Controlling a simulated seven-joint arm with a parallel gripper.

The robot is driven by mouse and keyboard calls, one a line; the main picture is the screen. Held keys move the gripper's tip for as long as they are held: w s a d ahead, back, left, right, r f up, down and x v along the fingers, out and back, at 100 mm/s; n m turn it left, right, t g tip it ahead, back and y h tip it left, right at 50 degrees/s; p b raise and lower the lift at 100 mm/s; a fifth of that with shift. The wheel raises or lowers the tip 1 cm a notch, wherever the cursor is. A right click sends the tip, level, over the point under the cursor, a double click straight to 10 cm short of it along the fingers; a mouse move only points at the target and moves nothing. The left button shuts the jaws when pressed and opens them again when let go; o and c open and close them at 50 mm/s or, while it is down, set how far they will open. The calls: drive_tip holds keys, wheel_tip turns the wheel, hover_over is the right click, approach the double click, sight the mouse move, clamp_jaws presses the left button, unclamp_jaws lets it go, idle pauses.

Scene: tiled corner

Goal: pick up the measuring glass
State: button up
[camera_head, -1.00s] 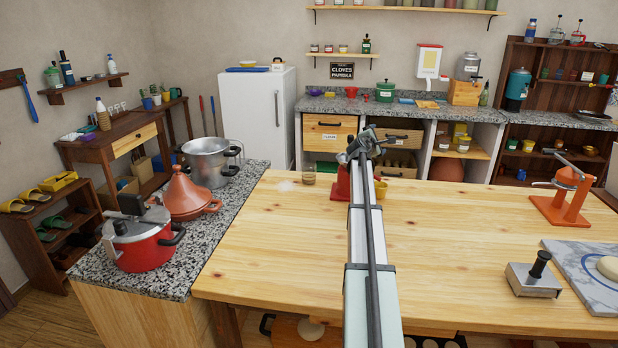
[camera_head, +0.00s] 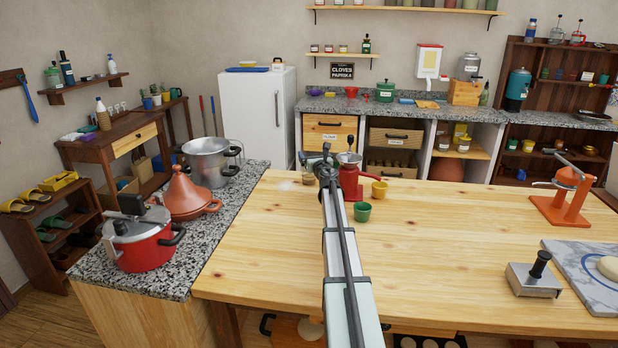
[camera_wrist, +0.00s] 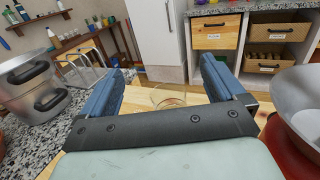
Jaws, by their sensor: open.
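The measuring glass (camera_wrist: 170,97) is a clear, small vessel with a brownish tint low down. In the wrist view it shows between and beyond the two blue fingers of my gripper (camera_wrist: 163,68), and its lower part is hidden by the gripper's dark body. My gripper is open and holds nothing.
A red grinder (camera_head: 350,178) with a metal hopper stands close to the right of my gripper. A green cup (camera_head: 362,212) and a yellow cup (camera_head: 379,189) are near it. Pots (camera_head: 207,160) stand on the granite counter at left. The table's middle is clear.

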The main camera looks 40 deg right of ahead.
drive_tip(key=shift+y, duration=0.3)
drive_tip(key=f, duration=0.7)
drive_tip(key=w+f, duration=0.1)
drive_tip(key=f, duration=0.2)
drive_tip(key=shift+d+f, duration=0.2)
drive_tip(key=shift+d, duration=0.05)
drive_tip(key=shift+w+d+f, duration=0.1)
drive_tip(key=shift+w+d, duration=0.05)
drive_tip(key=shift+w, duration=0.2)
drive_tip(key=shift+x, duration=3.5)
drive_tip(key=shift+c, duration=0.4)
drive_tip(key=shift+s, duration=0.1)
drive_tip(key=c, duration=1.1)
